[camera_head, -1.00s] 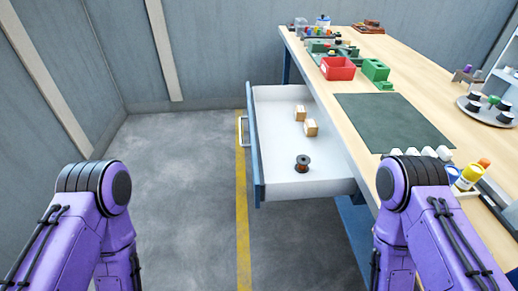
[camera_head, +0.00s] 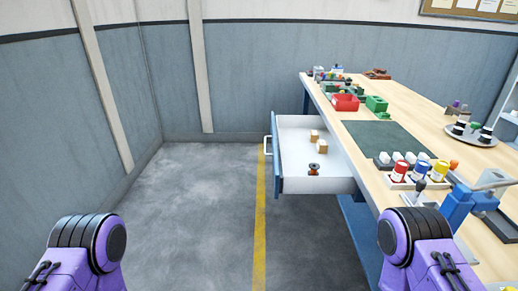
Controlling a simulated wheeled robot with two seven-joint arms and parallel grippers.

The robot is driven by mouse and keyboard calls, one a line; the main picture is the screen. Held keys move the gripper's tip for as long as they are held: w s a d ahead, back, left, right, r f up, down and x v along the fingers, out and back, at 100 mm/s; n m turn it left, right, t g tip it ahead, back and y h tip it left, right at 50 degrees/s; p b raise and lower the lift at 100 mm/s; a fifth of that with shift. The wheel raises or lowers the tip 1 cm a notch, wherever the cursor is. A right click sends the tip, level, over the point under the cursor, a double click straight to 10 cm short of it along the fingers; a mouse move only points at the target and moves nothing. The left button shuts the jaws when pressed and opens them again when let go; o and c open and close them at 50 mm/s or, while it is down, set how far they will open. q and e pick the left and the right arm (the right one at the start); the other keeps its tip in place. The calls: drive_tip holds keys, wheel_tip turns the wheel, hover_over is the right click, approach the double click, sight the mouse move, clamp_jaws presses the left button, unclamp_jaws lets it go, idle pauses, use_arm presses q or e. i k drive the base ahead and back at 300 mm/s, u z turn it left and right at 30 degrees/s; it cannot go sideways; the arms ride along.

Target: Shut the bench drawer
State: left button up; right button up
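The bench drawer (camera_head: 336,186) is pulled out to the left of the workbench, with a white inside and a blue front panel (camera_head: 277,160). Its pale bar handle (camera_head: 267,146) sits on the outer left side of that panel. Inside lie two small wooden blocks (camera_head: 322,146) and a dark spool (camera_head: 314,169). Only purple and black parts of my two arms show at the lower left and lower right. Neither of my grippers is in the picture, and nothing of mine touches the drawer.
The wooden workbench (camera_head: 440,123) runs along the right, bearing a green mat (camera_head: 385,135), a red bin (camera_head: 345,102), coloured containers (camera_head: 399,171) and a blue vise-like tool (camera_head: 457,205). Open grey floor (camera_head: 195,200) with a yellow line (camera_head: 260,215) lies left of the drawer.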

sight(292, 151)
drive_tip(key=u, duration=0.3)
drive_tip(key=i, duration=1.75)
drive_tip(key=z, duration=1.65)
drive_tip(key=k, duration=0.6)
drive_tip(key=u, duration=0.55)
